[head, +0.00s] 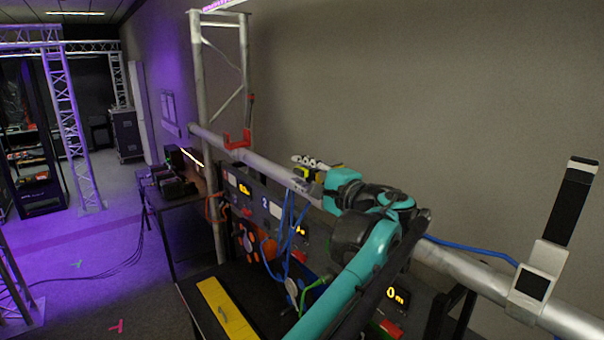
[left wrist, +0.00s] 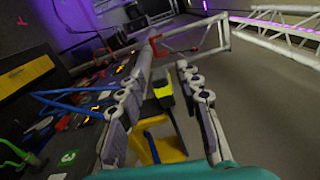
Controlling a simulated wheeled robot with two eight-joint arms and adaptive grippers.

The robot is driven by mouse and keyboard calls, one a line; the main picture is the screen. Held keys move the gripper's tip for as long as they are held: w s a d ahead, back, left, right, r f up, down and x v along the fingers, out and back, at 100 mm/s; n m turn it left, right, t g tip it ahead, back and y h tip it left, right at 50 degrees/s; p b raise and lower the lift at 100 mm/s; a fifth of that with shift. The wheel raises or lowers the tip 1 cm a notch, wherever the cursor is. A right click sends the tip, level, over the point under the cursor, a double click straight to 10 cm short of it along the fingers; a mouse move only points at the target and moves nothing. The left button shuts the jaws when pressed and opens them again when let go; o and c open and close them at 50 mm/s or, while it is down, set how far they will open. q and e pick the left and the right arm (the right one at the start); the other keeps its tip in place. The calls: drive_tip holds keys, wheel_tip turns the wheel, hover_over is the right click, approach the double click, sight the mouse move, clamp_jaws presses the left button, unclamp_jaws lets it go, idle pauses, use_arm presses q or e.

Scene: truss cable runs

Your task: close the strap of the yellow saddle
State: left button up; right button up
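The yellow saddle (head: 305,173) sits on the long grey tube in the head view, mostly hidden behind my left gripper (head: 312,166). In the left wrist view the yellow saddle (left wrist: 167,149) shows between and beyond the fingers of my left gripper (left wrist: 158,92). A dark part with a yellow end, perhaps its strap (left wrist: 163,90), stands between the fingertips. The fingers are spread apart, with a gap on view. Whether either finger touches the strap I cannot tell. My right gripper is not in view.
A red saddle (head: 237,140) sits farther left on the tube (head: 265,166). A white saddle with a raised black strap (head: 569,205) stands at the right. Blue cables (head: 288,232) hang before a panel of equipment. A black table with a yellow strip (head: 226,309) is below.

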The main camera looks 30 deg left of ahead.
use_arm(q)
drive_tip(key=shift+d, duration=0.1)
drive_tip(key=v, duration=1.2)
